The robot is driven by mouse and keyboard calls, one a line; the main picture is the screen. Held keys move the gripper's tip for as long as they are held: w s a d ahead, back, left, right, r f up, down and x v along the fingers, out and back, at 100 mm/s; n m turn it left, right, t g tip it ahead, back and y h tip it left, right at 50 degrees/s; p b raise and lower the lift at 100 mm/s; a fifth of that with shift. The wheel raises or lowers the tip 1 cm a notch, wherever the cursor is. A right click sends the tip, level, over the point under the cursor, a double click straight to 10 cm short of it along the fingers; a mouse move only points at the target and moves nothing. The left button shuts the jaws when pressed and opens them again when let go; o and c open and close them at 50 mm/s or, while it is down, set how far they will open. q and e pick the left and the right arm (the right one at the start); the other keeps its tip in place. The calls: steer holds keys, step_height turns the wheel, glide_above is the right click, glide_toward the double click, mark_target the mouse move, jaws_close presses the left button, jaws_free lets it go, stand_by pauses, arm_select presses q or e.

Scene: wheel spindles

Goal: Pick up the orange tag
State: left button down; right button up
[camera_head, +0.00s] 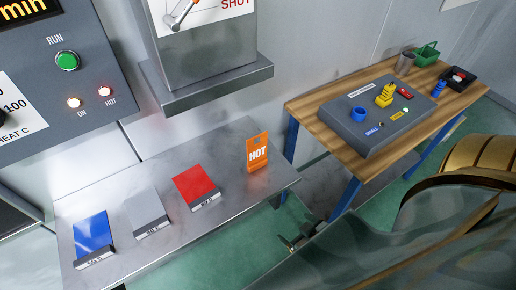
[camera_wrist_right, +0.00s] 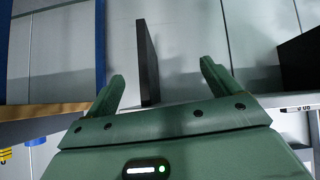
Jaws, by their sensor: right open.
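The orange tag (camera_head: 257,153), marked HOT, stands upright near the right end of the metal shelf (camera_head: 150,183) in the head view. My right gripper (camera_head: 291,242) is in front of and below the shelf's right end, apart from the tag. In the right wrist view my right gripper (camera_wrist_right: 162,72) has its two green fingers wide apart. A dark thin plate (camera_wrist_right: 147,60) shows beyond them, in line with the gap; no orange shows in that view. My left gripper is not in view.
A blue card (camera_head: 92,232), a grey card (camera_head: 145,208) and a red card (camera_head: 195,183) lie on the shelf left of the tag. A wooden bench (camera_head: 335,143) with blue legs and a grey fixture (camera_head: 372,120) stands at the right. A grey ledge (camera_head: 205,84) overhangs behind.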

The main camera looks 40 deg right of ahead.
mark_target(258, 145)
steer(key=w+r+m+t, duration=0.1)
steer(key=w+r+t, duration=0.25)
steer(key=r, duration=0.65)
steer(key=w+r+t, duration=0.2)
steer(key=w+r, duration=0.3)
steer(key=r, duration=0.6)
steer(key=b+x, duration=0.1)
steer(key=x, duration=0.9)
steer(key=shift+d+f, duration=0.15)
steer(key=b+x, duration=0.1)
steer(key=x, duration=0.5)
steer(key=shift+w, duration=0.1)
steer(key=c, duration=1.4)
